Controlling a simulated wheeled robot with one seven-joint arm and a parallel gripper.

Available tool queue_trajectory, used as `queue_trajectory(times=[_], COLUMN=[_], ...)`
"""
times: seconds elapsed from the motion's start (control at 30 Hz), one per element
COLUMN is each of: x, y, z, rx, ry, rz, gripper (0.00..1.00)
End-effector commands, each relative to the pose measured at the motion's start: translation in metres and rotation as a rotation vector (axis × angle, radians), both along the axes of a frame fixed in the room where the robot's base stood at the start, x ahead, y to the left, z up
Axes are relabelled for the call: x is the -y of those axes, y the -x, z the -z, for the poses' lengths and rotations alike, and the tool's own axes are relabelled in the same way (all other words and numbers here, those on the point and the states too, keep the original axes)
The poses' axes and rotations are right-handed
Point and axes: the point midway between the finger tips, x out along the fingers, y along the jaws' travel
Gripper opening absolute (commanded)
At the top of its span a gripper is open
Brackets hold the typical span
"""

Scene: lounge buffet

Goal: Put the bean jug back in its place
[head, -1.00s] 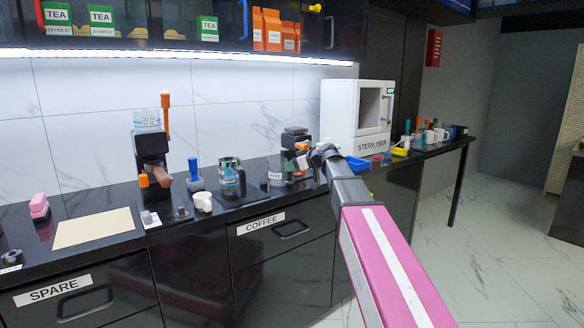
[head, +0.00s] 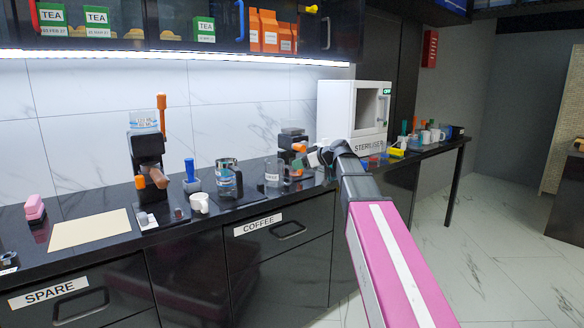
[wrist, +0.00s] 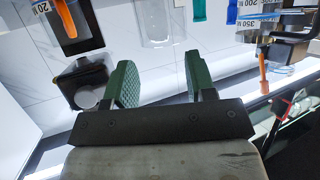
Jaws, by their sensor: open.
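A clear jug with a white label (head: 273,175) stands upright on the dark counter, left of the black machine with an orange part (head: 293,145). It may be the bean jug, but its label is too small to read. A clear vessel (wrist: 160,25) also shows beyond the fingers in the wrist view; I cannot tell whether it is the same jug. My gripper (wrist: 160,80) is open, with green pads apart and nothing between them. In the head view my gripper (head: 326,154) is above the counter, right of the jug and in front of the steriliser, partly hidden by my wrist.
A glass carafe (head: 228,178), a white cup (head: 200,203) and a grinder (head: 148,160) stand to the left. The steriliser (head: 352,120) stands behind my arm. Several mugs and small coloured items crowd the right end. A beige mat (head: 90,230) lies bare at the left.

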Motion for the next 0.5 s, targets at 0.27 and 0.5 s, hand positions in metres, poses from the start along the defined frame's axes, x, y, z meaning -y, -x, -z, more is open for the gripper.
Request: queue_trajectory(times=[0.27,0.5], x=[0.036,0.046], y=[0.023,0.028], z=[-0.018,-0.022], rx=[0.001,0.0], ry=[-0.001,-0.001], rz=[0.001,0.0], gripper=[0.51,0.51])
